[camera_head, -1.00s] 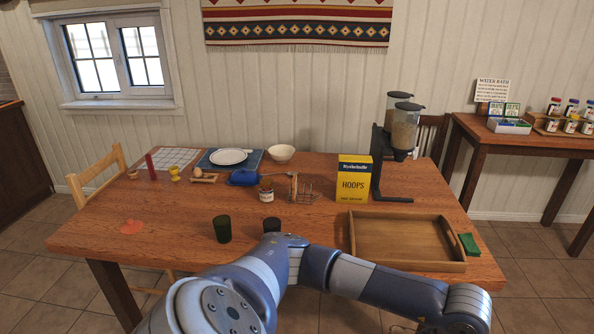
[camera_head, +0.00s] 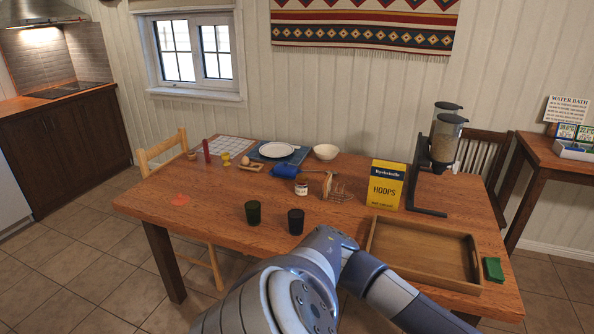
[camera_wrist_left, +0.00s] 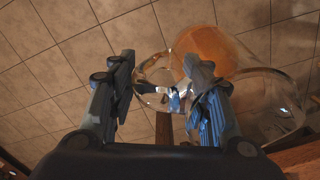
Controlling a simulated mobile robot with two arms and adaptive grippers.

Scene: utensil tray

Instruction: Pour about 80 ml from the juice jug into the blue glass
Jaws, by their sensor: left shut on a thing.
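The juice jug (camera_wrist_left: 265,95) is clear glass with orange juice (camera_wrist_left: 212,48) in it. It shows in the left wrist view, tilted in the picture. My left gripper (camera_wrist_left: 158,72) is shut on the jug, its fingers either side of a clear glass part; I cannot tell whether that is the handle. Tiled floor lies behind them. The head view does not show the jug or either gripper. Two dark glasses stand upright on the table: a green one (camera_head: 253,212) and, to its right, a near-black one (camera_head: 296,221) that may be the blue glass. Their contents cannot be made out.
A wooden tray (camera_head: 425,281) lies at the table's right, with a green item (camera_head: 494,269) beside it. A yellow cereal box (camera_head: 385,185), toast rack (camera_head: 340,194) and jar (camera_head: 301,188) stand behind the glasses. The table's front left is mostly clear.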

